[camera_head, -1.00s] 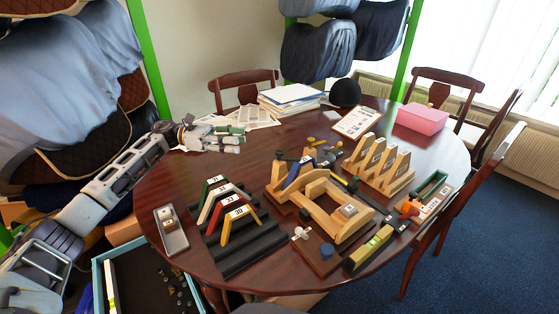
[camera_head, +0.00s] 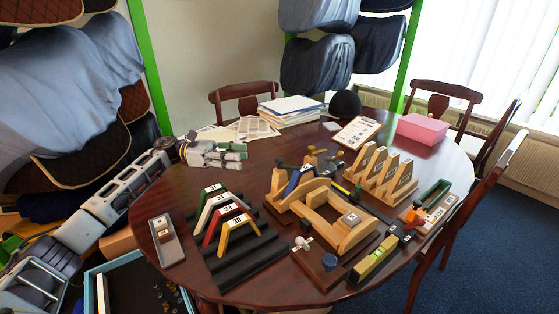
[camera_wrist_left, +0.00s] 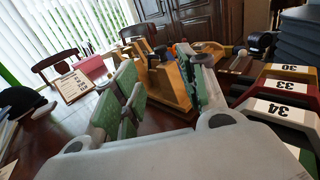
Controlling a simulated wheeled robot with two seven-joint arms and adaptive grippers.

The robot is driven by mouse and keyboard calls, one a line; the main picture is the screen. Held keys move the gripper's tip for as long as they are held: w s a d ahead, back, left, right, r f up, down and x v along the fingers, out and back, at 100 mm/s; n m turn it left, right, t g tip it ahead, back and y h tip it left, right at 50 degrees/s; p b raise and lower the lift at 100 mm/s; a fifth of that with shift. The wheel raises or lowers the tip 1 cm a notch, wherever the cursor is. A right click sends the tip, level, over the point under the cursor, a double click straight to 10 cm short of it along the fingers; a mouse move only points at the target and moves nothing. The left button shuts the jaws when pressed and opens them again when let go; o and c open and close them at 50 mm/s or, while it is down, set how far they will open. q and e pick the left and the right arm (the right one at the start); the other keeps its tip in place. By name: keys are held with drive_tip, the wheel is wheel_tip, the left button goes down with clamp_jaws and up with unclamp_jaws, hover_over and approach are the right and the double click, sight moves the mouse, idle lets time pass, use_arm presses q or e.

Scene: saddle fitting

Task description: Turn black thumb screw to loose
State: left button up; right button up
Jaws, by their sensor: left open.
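A wooden saddle-shaped fixture (camera_head: 340,228) stands on the right half of the round table, with a blue arch gauge (camera_head: 299,180) at its back left. Small dark knobs (camera_head: 280,162) show around it; which one is the black thumb screw I cannot tell at this size. My left gripper (camera_head: 243,151) is over the table's far left part, apart from the fixture. In the left wrist view its green-padded fingers (camera_wrist_left: 168,88) are spread with nothing held, and wooden parts (camera_wrist_left: 165,80) show beyond them. My right gripper is out of view.
Numbered green, white, red and yellow arch gauges (camera_head: 225,215) stand on a black ribbed rack (camera_head: 247,268) at the front left. A grey tray (camera_head: 166,241) is beside it. Wooden wedge stands (camera_head: 382,175), a pink box (camera_head: 421,129) and papers (camera_head: 250,128) lie farther back.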

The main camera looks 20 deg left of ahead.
sight(279, 159)
use_arm(q)
drive_tip(key=d, duration=0.4)
drive_tip(key=w+d, duration=0.1)
drive_tip(key=d, duration=0.3)
drive_tip(key=d+b, duration=0.1)
drive_tip(key=d, duration=0.4)
drive_tip(key=shift+w, duration=0.3)
drive_tip(key=shift+d, duration=0.1)
clamp_jaws()
